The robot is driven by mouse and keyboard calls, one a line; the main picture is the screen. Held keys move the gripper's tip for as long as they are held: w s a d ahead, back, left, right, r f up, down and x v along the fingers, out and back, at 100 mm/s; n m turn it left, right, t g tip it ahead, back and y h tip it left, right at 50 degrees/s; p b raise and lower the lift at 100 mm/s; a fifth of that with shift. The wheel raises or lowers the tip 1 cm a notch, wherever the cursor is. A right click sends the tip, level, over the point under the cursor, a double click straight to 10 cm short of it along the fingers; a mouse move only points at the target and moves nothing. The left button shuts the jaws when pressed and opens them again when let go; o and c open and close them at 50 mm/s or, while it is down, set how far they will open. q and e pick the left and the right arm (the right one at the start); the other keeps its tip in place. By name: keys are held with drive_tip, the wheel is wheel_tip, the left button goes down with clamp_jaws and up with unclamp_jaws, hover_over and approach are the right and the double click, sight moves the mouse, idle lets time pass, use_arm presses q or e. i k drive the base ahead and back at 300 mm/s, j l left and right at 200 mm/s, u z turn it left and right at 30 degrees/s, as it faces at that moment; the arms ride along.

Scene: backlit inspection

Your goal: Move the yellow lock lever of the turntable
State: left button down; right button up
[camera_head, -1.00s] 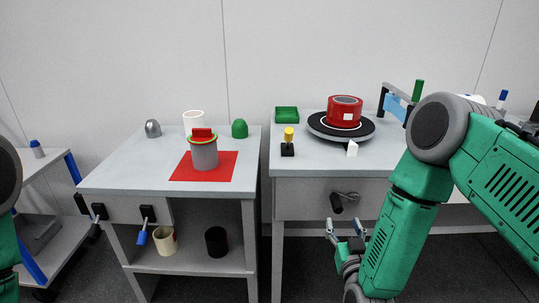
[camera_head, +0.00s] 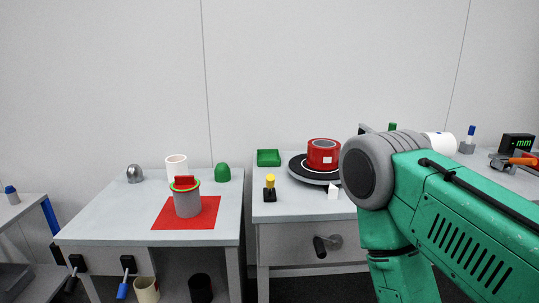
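The yellow lock lever (camera_head: 270,181) stands upright on a small black base (camera_head: 270,195) near the left edge of the right table. The turntable (camera_head: 299,170), a dark disc with a pale rim, lies behind it to the right. A red cylinder with a white label (camera_head: 323,155) sits on the turntable. My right arm covers the turntable's right side. My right gripper is below the picture's lower edge, and my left gripper is also out of view.
A green tray (camera_head: 268,158) lies behind the lever, and a white block (camera_head: 333,192) to its right. The left table (camera_head: 100,218) holds a red mat (camera_head: 165,214) with a grey canister (camera_head: 187,203). A drawer handle (camera_head: 322,246) sticks out below the right table top.

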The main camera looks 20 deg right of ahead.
sight(271, 177)
drive_tip(key=i+l+u, duration=0.1)
drive_tip(key=l, duration=0.25)
drive_tip(key=i+l+u, duration=0.1)
drive_tip(key=l, duration=0.3)
drive_tip(key=i+l+u, duration=0.1)
drive_tip(key=l, duration=0.3)
drive_tip(key=i+l+u, duration=0.1)
drive_tip(key=l, duration=0.3)
drive_tip(key=i, duration=0.1)
